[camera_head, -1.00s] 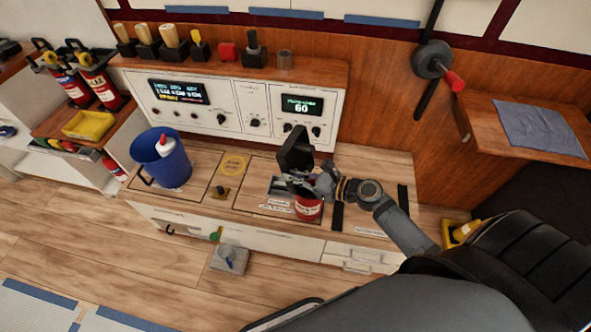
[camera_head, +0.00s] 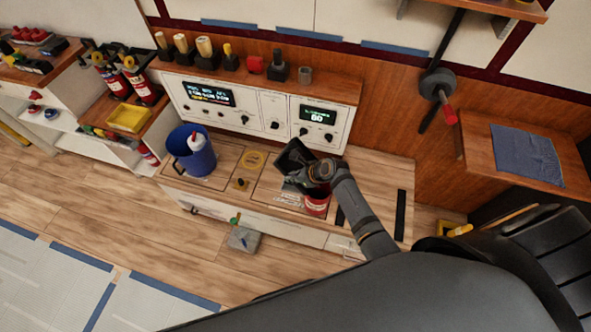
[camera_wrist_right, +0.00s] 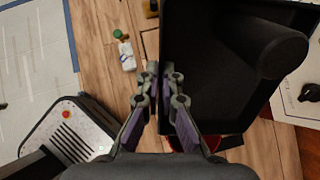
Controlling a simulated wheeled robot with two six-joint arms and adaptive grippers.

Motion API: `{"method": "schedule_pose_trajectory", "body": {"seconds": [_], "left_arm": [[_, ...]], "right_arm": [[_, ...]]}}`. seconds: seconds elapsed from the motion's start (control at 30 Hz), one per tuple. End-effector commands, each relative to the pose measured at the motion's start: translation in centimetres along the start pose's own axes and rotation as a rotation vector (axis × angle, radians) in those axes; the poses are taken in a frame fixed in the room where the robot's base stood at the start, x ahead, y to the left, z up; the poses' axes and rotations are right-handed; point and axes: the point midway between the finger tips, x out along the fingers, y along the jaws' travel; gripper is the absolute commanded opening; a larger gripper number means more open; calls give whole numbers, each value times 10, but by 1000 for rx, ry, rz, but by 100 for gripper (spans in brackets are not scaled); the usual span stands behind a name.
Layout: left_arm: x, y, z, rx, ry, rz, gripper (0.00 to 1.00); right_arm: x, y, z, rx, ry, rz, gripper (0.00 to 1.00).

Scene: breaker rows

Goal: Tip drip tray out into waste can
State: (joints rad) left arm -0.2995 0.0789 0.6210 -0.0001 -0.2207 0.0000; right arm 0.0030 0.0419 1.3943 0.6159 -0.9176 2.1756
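The black drip tray (camera_head: 294,155) is held up over the counter, tilted, in the head view. It fills the upper middle of the right wrist view (camera_wrist_right: 205,75), where a dark cylinder shows over its right part. My right gripper (camera_wrist_right: 160,75) is shut on the tray's edge, one finger on each side of the wall; the wrist partly hides it in the head view (camera_head: 308,178). A red can (camera_head: 317,204) with a pale label stands below, partly hidden by my arm. Its red edge shows behind the fingers (camera_wrist_right: 187,144). I cannot tell whether the tray holds anything. My left gripper is out of view.
A blue bucket (camera_head: 184,153) with a white bottle (camera_head: 196,142) in it stands left on the counter. The control panel (camera_head: 262,112) rises behind the tray. A grey box (camera_head: 243,239) lies on the floor in front. The counter's right end has free room.

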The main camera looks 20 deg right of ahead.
Motion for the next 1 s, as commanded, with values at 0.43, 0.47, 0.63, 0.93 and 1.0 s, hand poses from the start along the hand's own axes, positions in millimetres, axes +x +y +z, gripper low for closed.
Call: {"method": "schedule_pose_trajectory", "body": {"seconds": [0.43, 0.47, 0.63, 0.93, 1.0], "left_arm": [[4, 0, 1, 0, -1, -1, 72], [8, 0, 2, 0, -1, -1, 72], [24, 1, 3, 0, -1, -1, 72], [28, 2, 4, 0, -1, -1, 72], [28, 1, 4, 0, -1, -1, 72]], "right_arm": [[56, 0, -10, -1, 549, 3, 0], [58, 0, -11, 0, 575, 2, 0], [62, 0, -14, 0, 663, 2, 0], [60, 0, -13, 1, 707, 0, 0], [60, 0, -13, 1, 707, 1, 0]]}}
